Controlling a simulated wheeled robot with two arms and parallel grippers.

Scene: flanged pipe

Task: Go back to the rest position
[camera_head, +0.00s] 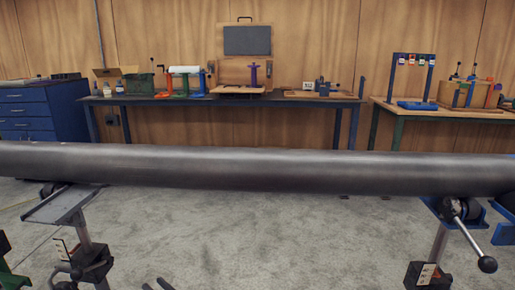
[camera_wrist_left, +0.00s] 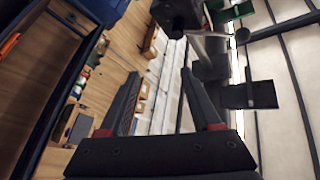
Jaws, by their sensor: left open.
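My left gripper (camera_head: 158,284) shows only as two dark fingertips at the bottom edge of the head view, below and apart from the pipe. In the left wrist view my left gripper (camera_wrist_left: 160,76) has its two dark fingers spread wide with nothing between them. The long grey steel pipe (camera_head: 250,168) lies level across the whole head view. It rests on a left stand (camera_head: 60,205) and a right stand (camera_head: 455,211). Both pipe ends are outside the head view, and no flange shows. My right gripper is not in view.
A blue workbench (camera_head: 230,100) with tools stands behind the pipe, beside a blue drawer cabinet (camera_head: 40,108). Another bench (camera_head: 450,113) stands at right. A ball-ended lever (camera_head: 487,264) juts from the right stand. The concrete floor (camera_head: 270,235) between the stands is mostly clear.

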